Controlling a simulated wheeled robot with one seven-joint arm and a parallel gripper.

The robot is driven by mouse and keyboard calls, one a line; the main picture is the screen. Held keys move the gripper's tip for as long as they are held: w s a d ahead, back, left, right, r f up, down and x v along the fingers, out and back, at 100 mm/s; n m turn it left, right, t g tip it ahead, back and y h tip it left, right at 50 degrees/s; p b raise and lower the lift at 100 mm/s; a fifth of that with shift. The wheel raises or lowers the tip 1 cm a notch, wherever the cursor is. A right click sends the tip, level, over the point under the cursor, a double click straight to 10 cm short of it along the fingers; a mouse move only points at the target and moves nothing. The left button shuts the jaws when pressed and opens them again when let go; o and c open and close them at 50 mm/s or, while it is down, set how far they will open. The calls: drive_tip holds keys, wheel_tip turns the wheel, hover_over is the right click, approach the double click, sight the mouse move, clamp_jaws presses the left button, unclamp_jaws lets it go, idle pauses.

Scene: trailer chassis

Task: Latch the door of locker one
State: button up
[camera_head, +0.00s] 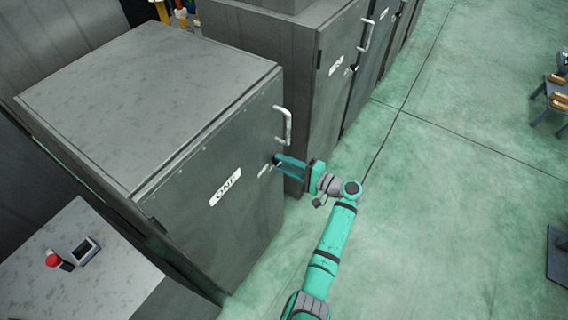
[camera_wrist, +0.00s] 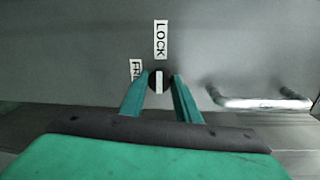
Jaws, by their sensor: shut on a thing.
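Locker one is a grey metal box with a door (camera_head: 222,190) that carries a white "ONE" label (camera_head: 225,187). The door looks flush with the locker body. In the wrist view a dark round latch knob (camera_wrist: 159,82) with a pale vertical mark sits on the door. The mark lines up with the "LOCK" label (camera_wrist: 160,40) above it. The "FREE" label (camera_wrist: 136,70) is to the left, partly hidden by a finger. My gripper (camera_head: 279,160) is at the door, below the handle, its fingers closed on the knob's two sides in the wrist view (camera_wrist: 161,84).
A pale bar handle (camera_head: 286,126) sticks out of the door near the knob; it also shows right of my fingers in the wrist view (camera_wrist: 260,101). More lockers (camera_head: 335,70) stand beyond. A red button (camera_head: 53,260) sits on a grey surface at left. The green floor at right is mostly clear.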

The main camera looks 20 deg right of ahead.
drive_tip(key=o, duration=1)
drive_tip(key=shift+o, duration=0.2)
drive_tip(key=v, duration=1)
drive_tip(key=shift+s+d, duration=0.3)
